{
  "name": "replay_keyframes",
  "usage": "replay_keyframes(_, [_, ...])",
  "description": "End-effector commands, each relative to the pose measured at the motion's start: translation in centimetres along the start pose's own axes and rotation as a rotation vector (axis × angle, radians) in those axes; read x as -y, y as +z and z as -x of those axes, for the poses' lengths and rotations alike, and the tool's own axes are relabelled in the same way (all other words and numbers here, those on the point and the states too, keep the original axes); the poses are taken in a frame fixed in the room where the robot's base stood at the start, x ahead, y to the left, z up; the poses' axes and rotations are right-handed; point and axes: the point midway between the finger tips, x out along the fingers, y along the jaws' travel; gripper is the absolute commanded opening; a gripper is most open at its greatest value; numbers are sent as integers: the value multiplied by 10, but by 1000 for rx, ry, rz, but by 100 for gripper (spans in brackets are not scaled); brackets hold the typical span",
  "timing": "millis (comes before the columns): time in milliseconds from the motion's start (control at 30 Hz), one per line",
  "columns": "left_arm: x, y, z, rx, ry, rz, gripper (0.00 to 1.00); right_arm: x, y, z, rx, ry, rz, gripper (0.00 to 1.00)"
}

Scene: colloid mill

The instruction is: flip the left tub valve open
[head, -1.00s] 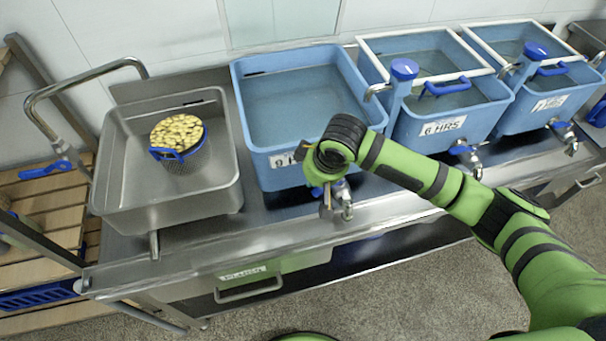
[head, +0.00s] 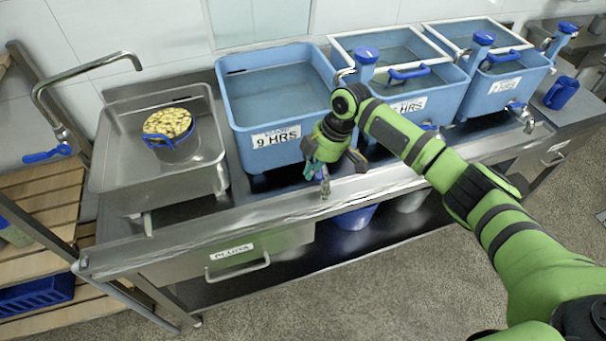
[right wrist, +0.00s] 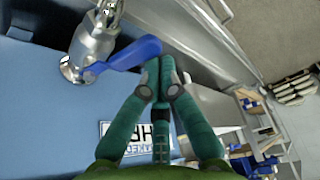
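The left tub (head: 236,103) is a blue, water-filled tub labelled 9 HRS. Its metal valve (head: 325,187) sticks out low at the front right; the valve body also shows at the upper left of the right wrist view (right wrist: 92,42). The blue valve lever (right wrist: 130,54) points right there, its end beside my fingertips. My right gripper (head: 314,168) is at this valve, largely hiding the lever in the head view. In the right wrist view its green fingers (right wrist: 159,62) are together, with no object visible between them. Whether they touch the lever is unclear. My left gripper is out of view.
A steel sink (head: 110,180) with a round basket of yellow pieces (head: 168,124) stands left. Two more blue tubs (head: 425,108) (head: 508,88) with valves stand right. The steel counter's front edge (head: 255,213) runs below the valve. A blue jug (head: 561,92) stands far right.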

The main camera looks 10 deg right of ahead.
Motion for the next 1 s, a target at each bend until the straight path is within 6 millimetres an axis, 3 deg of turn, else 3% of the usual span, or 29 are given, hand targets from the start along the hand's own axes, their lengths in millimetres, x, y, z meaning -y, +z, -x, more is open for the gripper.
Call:
replay_keyframes(100, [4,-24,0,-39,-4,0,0,1,7,2,2,-29,83,0])
replay_keyframes(233, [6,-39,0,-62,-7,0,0,2,12,4,3,-57,161,0])
replay_keyframes(667, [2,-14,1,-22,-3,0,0,4,21,7,4,-58,164,0])
replay_keyframes(1000, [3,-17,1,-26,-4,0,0,3,21,7,3,-57,164,0])
